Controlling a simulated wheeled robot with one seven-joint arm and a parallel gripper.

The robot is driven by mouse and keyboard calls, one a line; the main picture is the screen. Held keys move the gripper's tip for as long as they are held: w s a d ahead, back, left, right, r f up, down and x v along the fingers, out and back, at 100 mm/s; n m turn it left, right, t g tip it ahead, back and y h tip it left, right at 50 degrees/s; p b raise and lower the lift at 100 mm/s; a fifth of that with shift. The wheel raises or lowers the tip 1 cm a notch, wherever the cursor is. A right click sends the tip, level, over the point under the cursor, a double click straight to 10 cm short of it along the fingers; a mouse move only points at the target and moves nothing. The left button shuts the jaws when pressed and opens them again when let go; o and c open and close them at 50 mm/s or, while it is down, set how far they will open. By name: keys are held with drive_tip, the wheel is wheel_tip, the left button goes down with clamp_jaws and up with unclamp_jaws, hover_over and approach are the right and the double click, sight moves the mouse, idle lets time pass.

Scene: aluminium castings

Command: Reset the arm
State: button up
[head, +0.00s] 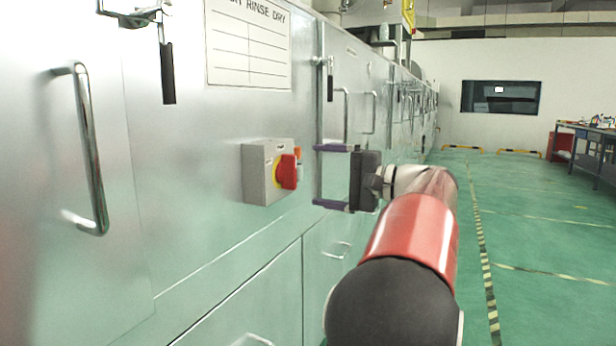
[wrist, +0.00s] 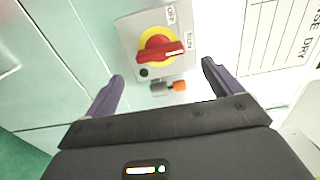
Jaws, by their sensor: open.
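My gripper (head: 316,176) is open and empty in the head view, its two purple-tipped fingers spread one above the other and pointing left toward the machine front. It stands a little to the right of the grey switch box (head: 257,174) with a red rotary knob (head: 288,172) on yellow. In the wrist view my gripper (wrist: 163,84) frames the lower part of the switch box (wrist: 128,37), with the red knob (wrist: 160,52) above and between the fingertips. The fingers appear apart from the knob. An orange and grey part (wrist: 172,86) lies just below the box.
A long metal machine front (head: 215,130) with handles (head: 88,150) and a white "rinse dry" sign (head: 249,45) runs along the left. Green floor (head: 540,230) with striped lines is open on the right. A workbench (head: 590,140) stands far right.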

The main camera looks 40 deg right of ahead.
drive_tip(key=shift+v, duration=0.75)
drive_tip(key=a+f+n+g, duration=0.2)
drive_tip(key=a+f+g, duration=0.2)
drive_tip(key=a+f, duration=0.55)
drive_tip(key=a+f+n+g, duration=0.2)
drive_tip(key=a+f+g, duration=0.2)
drive_tip(key=a, duration=1.1)
drive_tip(key=s+a+f+n+g+h, duration=0.1)
drive_tip(key=s+a+f+n+h, duration=0.2)
drive_tip(key=s+f, duration=0.3)
drive_tip(key=s+a+f+n+g+h, duration=0.2)
drive_tip(key=s+a+f+n+h, duration=0.2)
drive_tip(key=f, duration=0.5)
drive_tip(key=s+a+n, duration=0.1)
drive_tip(key=s+n, duration=0.1)
drive_tip(key=s, duration=0.1)
drive_tip(key=shift+s+a+n, duration=0.15)
drive_tip(key=shift+a+n, duration=0.15)
drive_tip(key=shift+a, duration=0.05)
drive_tip(key=shift+f, duration=0.1)
